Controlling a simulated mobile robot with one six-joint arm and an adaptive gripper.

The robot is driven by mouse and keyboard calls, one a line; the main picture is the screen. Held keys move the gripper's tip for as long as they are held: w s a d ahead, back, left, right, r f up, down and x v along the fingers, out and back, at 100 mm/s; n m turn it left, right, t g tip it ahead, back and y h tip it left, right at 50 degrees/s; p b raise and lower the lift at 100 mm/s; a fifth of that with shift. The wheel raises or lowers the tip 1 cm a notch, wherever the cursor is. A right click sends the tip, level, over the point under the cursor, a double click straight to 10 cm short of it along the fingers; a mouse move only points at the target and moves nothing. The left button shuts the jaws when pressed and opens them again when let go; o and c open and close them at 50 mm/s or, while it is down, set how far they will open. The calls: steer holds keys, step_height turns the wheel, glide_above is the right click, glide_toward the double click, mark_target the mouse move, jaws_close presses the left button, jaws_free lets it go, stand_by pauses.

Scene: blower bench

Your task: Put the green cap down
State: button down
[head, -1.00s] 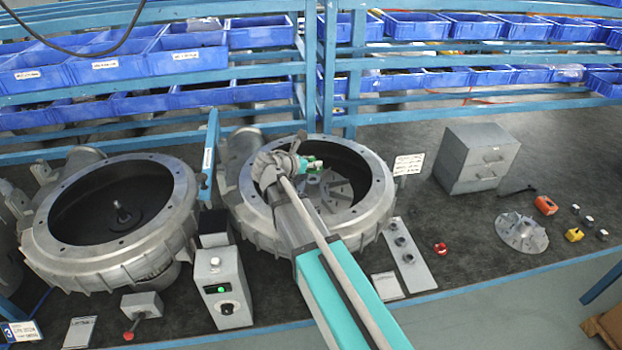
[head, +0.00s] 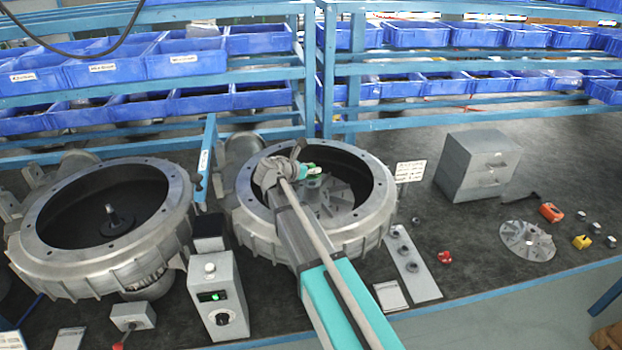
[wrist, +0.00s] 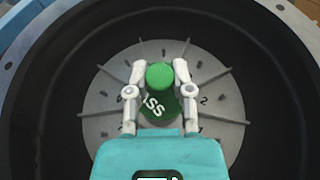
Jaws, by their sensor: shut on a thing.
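The green cap (wrist: 160,76) is between the two fingers of my gripper (wrist: 160,68) in the wrist view, and the gripper is shut on it. A darker green part with white letters shows just below the cap's bright round top; I cannot tell whether it is one piece with it. Behind it is a grey finned impeller (wrist: 108,105) inside the round blower housing. In the head view, my gripper (head: 306,169) is over the right housing (head: 376,222), with the impeller (head: 342,198) below. I cannot tell whether the cap touches the impeller's hub.
A second open housing (head: 180,215) stands at the left. A control box (head: 217,297) and a plate with several round sockets (head: 412,262) are in front. A loose finned disc (head: 527,240), a drawer cabinet (head: 477,165) and small coloured parts are at the right. Blue bins line the back.

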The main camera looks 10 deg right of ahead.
mark_target(311, 176)
steer(key=shift+w+d+f+b, duration=0.1)
steer(key=shift+w+f+b, duration=0.4)
steer(key=shift+f+b, duration=0.3)
steer(key=shift+s+f+b, duration=0.1)
steer(key=shift+f+b, duration=1.15)
steer(key=shift+f, duration=0.15)
steer(key=c, duration=0.5)
jaws_free()
steer(key=shift+r, duration=0.25)
steer(key=shift+s+a+r, duration=0.1)
steer(key=shift+a, duration=0.1)
steer(key=p+v, duration=0.4)
steer(key=v, duration=0.7)
steer(key=shift+s+a+p, duration=0.15)
steer(key=shift+s+p, duration=0.1)
steer(key=shift+p, duration=0.1)
